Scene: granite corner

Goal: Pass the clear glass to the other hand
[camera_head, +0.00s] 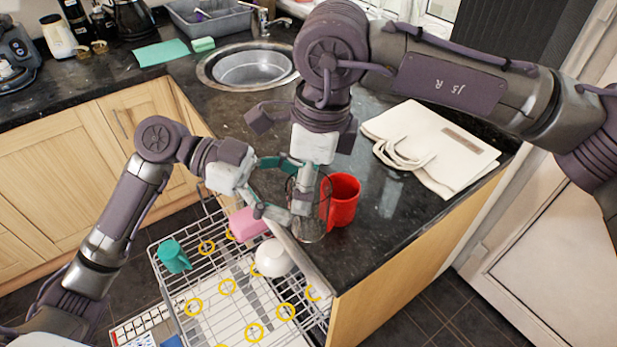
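The clear glass (312,228) is upright at the counter's front edge, by the dishwasher; I cannot tell whether its base touches the counter. My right gripper (303,204) points down from above at the glass, its fingers close together and seeming to grip the glass wall. The glass's outline is partly lost behind them. My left gripper (292,189) comes from the left with its fingers spread wide, one on the far side and one on the near side, tips close to the glass. Whether they touch it is unclear.
A red mug (343,201) stands just right of the glass. A white bag (455,160) lies on the counter at right. Below is an open dishwasher rack (205,290) with a pink item (247,222), a white bowl (272,258) and a teal mug (173,257). The sink (247,68) is behind.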

